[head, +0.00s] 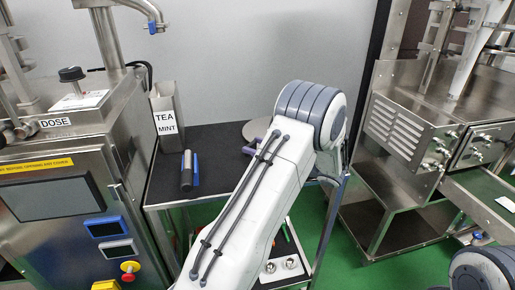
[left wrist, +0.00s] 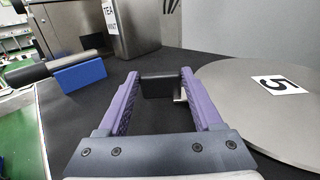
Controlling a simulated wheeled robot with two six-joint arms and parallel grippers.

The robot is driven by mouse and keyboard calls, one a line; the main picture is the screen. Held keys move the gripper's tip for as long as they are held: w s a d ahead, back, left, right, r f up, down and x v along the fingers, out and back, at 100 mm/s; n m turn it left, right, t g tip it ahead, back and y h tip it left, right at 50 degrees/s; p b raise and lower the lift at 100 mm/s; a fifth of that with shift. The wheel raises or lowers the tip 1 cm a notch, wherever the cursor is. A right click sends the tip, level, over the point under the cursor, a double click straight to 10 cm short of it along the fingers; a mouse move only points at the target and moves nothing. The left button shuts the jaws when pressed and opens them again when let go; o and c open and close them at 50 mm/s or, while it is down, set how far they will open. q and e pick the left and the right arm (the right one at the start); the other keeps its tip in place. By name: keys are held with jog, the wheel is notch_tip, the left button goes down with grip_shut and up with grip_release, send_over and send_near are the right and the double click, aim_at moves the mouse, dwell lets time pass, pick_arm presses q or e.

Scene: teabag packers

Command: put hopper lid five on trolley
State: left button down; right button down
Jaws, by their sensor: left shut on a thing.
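Hopper lid five (left wrist: 275,95) is a flat round grey disc with a white label "5", at the right of the left wrist view. Its grey edge (head: 257,127) also shows in the head view, mostly behind my left arm. My left gripper (left wrist: 160,88) has its purple fingers on both sides of a black handle (left wrist: 160,84) at the lid's edge. The lid is level at the trolley's black top (left wrist: 120,70); I cannot tell if it rests on it. My right gripper is out of view.
A metal bin labelled "TEA MINT" (head: 166,108) stands at the trolley top's back left corner. A dark cylinder (head: 187,172) and a blue block (left wrist: 80,75) lie on the left part. A dosing machine (head: 60,150) stands left, another steel machine (head: 410,125) right.

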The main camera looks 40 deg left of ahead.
pick_arm(q)
jog(key=shift+c, duration=0.2)
grip_release()
jog(key=shift+r, duration=0.1)
jog(key=d, duration=0.8)
jog(key=w+d, duration=0.1)
jog(key=d, duration=0.3)
jog(key=s+d+f+n+h, duration=0.1)
jog(key=s+d+n+h, duration=0.4)
jog(key=s+d+h, duration=0.4)
jog(key=s+d+f+n+t+h, duration=0.1)
jog(key=s+d+n+h, duration=0.3)
jog(key=s+d+h, duration=0.6)
jog(key=s+d+f, duration=0.1)
jog(key=s+d, duration=0.3)
jog(key=s, duration=0.6)
jog(key=shift+d+f+n+t, duration=0.2)
jog(key=shift+n+t, duration=0.1)
jog(key=shift+n, duration=0.1)
notch_tip(320, 180, up, 17)
jog(key=p, duration=1.7)
jog(key=shift+f, duration=0.15)
